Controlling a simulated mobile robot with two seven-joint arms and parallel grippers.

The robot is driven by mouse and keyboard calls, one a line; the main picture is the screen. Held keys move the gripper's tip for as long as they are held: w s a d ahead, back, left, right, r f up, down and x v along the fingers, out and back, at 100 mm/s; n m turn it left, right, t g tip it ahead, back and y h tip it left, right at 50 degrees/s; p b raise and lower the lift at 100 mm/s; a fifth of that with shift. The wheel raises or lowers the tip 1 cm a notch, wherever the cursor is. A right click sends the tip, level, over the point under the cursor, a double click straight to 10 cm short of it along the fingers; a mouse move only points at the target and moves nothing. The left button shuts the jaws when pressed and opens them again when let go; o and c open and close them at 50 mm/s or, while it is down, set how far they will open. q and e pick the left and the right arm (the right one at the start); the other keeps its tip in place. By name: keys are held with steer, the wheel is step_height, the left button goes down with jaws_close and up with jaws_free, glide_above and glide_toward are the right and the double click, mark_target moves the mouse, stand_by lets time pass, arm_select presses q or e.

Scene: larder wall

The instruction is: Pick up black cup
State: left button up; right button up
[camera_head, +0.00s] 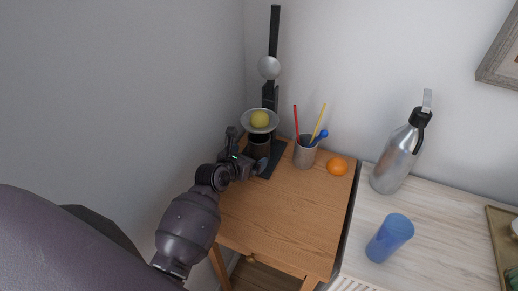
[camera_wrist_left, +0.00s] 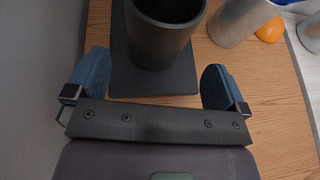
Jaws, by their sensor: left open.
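The black cup (camera_head: 259,144) stands upright on a dark base plate (camera_head: 274,163) at the back left of the wooden table. In the left wrist view the cup (camera_wrist_left: 165,38) is just ahead of my open left gripper (camera_wrist_left: 155,78), roughly centred between its two blue fingers. A bit of the base plate (camera_wrist_left: 150,82) shows between the fingers and the cup. In the head view my left gripper (camera_head: 254,166) is in front of the cup and partly hides its lower part. My right gripper is not in view.
A grey bowl (camera_head: 254,129) with a yellow fruit (camera_head: 260,119) sits above the cup, by a black upright (camera_head: 274,35). A pencil holder (camera_head: 305,156) and an orange (camera_head: 337,167) are to the right.

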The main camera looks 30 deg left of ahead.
mark_target(253, 144)
arm_select(q)
steer(key=shift+a+r+x, duration=0.1)
steer(key=shift+x, duration=1.25)
steer(key=shift+a+r+x, duration=0.1)
steer(key=shift+x, duration=1.2)
steer(key=shift+w, duration=0.1)
steer(key=c, duration=1.1)
steer(key=shift+o, duration=0.2)
steer(key=shift+r, duration=0.15)
steer(key=shift+d+r, duration=0.1)
steer(key=shift+r, duration=1.6)
steer(key=s, duration=0.6)
steer(key=s+a, duration=0.1)
steer(key=s, duration=1.1)
steer(key=shift+a+b, duration=0.35)
steer(key=shift+b, duration=0.05)
